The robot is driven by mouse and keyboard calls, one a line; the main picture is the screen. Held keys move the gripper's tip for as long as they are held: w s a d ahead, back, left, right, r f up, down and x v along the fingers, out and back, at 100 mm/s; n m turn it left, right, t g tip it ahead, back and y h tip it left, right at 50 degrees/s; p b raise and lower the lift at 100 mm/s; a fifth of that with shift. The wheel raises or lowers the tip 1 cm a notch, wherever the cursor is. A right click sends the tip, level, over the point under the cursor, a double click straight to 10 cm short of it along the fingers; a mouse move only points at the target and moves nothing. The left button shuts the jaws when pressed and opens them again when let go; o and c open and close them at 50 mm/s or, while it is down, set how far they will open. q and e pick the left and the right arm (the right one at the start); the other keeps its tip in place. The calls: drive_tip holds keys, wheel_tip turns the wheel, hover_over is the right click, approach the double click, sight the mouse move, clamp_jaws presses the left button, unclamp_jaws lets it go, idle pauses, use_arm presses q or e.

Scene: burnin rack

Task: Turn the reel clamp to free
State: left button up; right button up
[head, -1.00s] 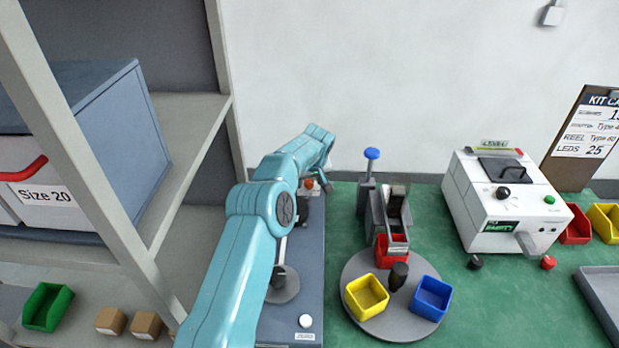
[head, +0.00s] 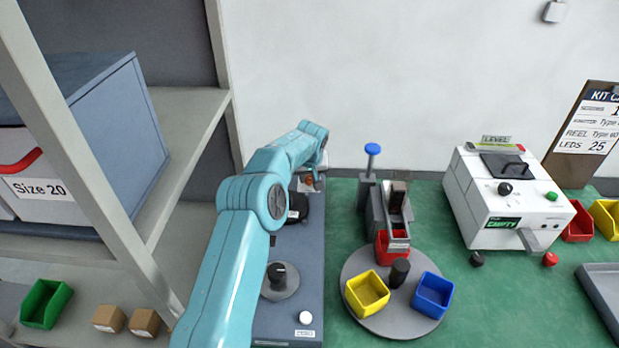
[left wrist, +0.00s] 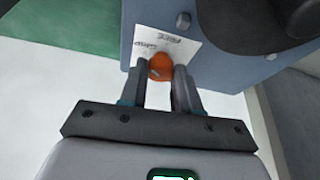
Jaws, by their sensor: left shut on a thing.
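The reel clamp is a small orange knob (left wrist: 159,66) on a blue-grey panel, beside a white label (left wrist: 165,45) whose printing appears upside down, with words like "FREE" and "CLAMP". My left gripper (left wrist: 163,78) is shut on the knob, one finger on each side. Which word the knob points to is hard to tell. In the head view my left gripper (head: 316,181) is at the far end of the blue-grey unit (head: 308,265), with a bit of the orange knob (head: 309,181) showing. My right gripper is not in view.
A turntable (head: 385,322) with yellow (head: 367,294), blue (head: 433,296) and red (head: 392,247) bins stands to the right. A white machine (head: 510,205) with a green display stands beyond it. A shelf post (head: 95,170) stands close left of my arm.

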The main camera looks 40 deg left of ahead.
use_arm(q)
drive_tip(key=shift+a+m+t, duration=0.1)
drive_tip(key=shift+m+t, duration=0.2)
drive_tip(key=shift+m, duration=0.6)
drive_tip(key=m+h, duration=0.1)
drive_tip(key=m, duration=0.1)
drive_tip(key=shift+s+r+m+t, duration=0.1)
drive_tip(key=shift+m+t, duration=0.2)
drive_tip(key=m, duration=0.1)
drive_tip(key=m+h+p, duration=0.1)
drive_tip(key=m, duration=0.1)
drive_tip(key=shift+a+h, duration=0.2)
drive_tip(key=shift+h, duration=0.1)
drive_tip(key=shift+m+h+p, duration=0.5)
drive_tip(key=shift+m+p, duration=0.25)
drive_tip(key=shift+m, duration=0.55)
drive_tip(key=o, duration=1)
drive_tip(key=shift+o, duration=0.2)
